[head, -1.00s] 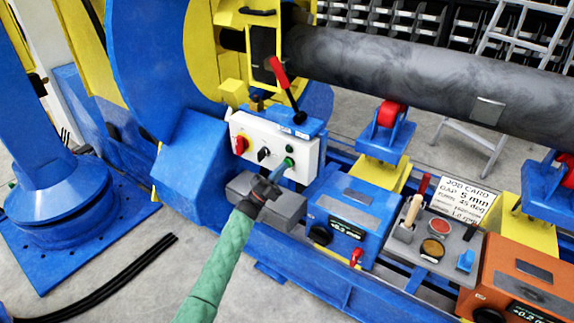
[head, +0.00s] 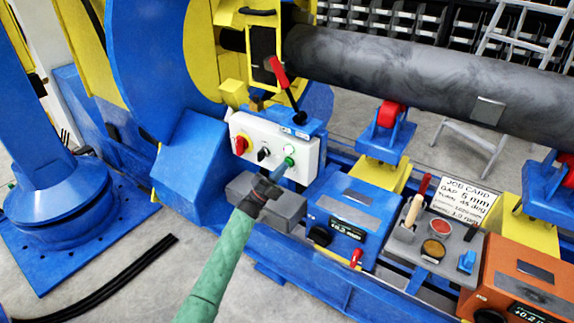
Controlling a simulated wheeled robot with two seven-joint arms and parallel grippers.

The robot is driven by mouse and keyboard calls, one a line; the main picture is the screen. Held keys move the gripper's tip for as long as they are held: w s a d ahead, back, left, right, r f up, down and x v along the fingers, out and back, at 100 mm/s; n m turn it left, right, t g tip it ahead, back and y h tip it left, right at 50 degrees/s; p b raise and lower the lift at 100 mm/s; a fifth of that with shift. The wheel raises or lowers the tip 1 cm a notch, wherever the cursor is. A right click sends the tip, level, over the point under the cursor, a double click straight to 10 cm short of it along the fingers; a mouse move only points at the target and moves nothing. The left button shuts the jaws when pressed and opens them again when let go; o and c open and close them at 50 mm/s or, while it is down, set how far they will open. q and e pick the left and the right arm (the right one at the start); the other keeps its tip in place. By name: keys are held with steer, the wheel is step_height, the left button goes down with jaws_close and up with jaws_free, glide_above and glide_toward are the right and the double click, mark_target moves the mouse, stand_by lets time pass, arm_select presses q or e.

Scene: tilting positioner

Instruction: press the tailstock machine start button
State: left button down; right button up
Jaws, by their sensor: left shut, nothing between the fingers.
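A white control panel (head: 272,161) is mounted on the blue machine. It carries a red knob on yellow (head: 241,144), a black selector (head: 263,154) and green buttons at its right side. I cannot tell whether the tip touches the panel. My right gripper is not in view.
A red-handled lever (head: 281,78) stands above the panel. A grey box (head: 285,207) lies under my gripper. A blue box with a display (head: 343,215) and a grey tray with tools (head: 430,241) stand to the right. A large dark pipe (head: 400,78) crosses above.

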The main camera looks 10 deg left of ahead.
arm_select(q)
steer(key=shift+s, duration=0.1)
steer(key=shift+s+a, duration=0.3)
steer(key=shift+s, duration=0.4)
steer(key=shift+s, duration=0.1)
steer(key=s, duration=0.1)
steer(key=s+a+p, duration=0.1)
steer(key=s, duration=0.2)
steer(key=shift+s+a+p, duration=0.25)
steer(key=shift+a+p, duration=0.1)
stand_by(0.6)
